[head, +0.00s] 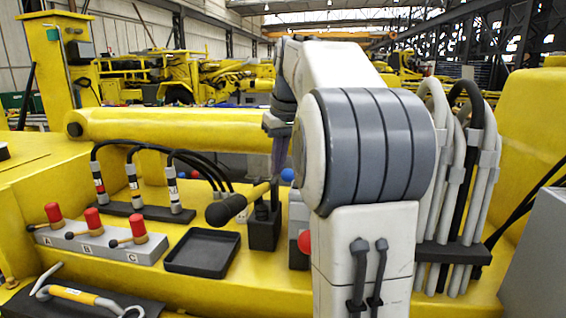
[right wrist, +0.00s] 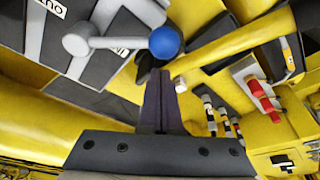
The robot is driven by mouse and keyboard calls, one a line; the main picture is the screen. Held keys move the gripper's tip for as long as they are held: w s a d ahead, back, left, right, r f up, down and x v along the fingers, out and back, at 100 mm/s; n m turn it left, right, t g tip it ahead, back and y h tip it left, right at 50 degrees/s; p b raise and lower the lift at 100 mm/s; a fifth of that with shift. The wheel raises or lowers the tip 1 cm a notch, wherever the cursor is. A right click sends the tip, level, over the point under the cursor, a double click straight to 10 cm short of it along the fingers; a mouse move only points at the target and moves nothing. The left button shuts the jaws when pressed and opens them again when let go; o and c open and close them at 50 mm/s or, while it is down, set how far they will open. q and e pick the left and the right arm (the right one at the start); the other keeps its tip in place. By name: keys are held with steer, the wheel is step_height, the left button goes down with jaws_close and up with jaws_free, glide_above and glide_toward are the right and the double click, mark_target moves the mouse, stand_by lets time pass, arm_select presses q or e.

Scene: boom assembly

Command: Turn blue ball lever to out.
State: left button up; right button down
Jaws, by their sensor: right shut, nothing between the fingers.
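The blue ball lever shows best in the right wrist view: a grey hub (right wrist: 76,40), a short grey arm and a blue ball (right wrist: 165,42) at its right end. The arm lies by a label that seems to read IN; the OUT label (right wrist: 52,8) is at the upper left. In the head view only part of the blue ball (head: 287,175) shows beside my right arm, which hides the rest of the lever. My right gripper (right wrist: 158,76) is shut and empty, its tips just short of the ball; I cannot tell if they touch. My left gripper is not in view.
A yellow bar with a black grip (head: 226,209) juts out left of my right gripper. A black tray (head: 202,252), a box with red-knobbed levers (head: 100,240) and hose connectors stand further left. A red ball (head: 304,242) shows beside my arm; grey hoses (head: 455,180) stand right.

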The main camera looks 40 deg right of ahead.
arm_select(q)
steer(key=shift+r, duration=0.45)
arm_select(e)
steer(key=shift+s+a+r, duration=0.15)
steer(key=shift+s, duration=0.45)
steer(key=shift+s+a+r, duration=0.1)
steer(key=shift+s+r, duration=0.05)
steer(key=shift+s, duration=0.4)
